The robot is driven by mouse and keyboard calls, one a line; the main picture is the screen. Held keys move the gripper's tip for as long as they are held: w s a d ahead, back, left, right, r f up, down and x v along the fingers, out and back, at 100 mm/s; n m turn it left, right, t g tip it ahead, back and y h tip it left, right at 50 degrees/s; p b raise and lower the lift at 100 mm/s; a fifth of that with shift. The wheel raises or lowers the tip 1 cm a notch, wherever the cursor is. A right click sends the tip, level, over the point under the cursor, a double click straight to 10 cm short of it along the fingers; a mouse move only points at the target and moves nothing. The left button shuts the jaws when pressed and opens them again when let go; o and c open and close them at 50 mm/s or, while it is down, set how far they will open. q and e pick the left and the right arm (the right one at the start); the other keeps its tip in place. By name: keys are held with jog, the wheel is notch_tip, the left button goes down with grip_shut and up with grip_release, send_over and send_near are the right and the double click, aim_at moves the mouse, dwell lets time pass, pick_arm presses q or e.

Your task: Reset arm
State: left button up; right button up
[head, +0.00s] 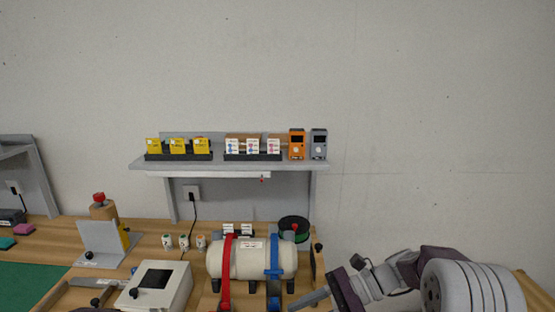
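My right arm comes in from the lower right of the head view. Its gripper (308,299) is low near the bottom edge, pointing left, just right of the cream tank (253,262). I see a grey finger there, but cannot tell whether the gripper is open or shut, and I see nothing held in it. My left gripper does not show clearly. Only small dark parts, perhaps of my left arm, show at the bottom edge.
The cream tank with a red and a blue strap stands on the wooden bench (150,245). A white box (178,283), a grey angled stand (101,243) and a green spool (295,226) are nearby. A grey shelf (222,166) above bears yellow and white boxes and two small devices.

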jog(key=s+d+f+n+g+h, duration=0.1)
jog(key=s+f+n+h, duration=0.55)
jog(key=s, duration=0.45)
jog(key=d+f+n+t+h, duration=0.4)
jog(key=d+f+n+h, duration=0.2)
jog(key=d, duration=0.5)
jog(key=shift+w+f+n, duration=0.2)
jog(key=shift+f+n, duration=0.45)
jog(key=shift+n, duration=0.1)
jog(key=shift+d, duration=0.1)
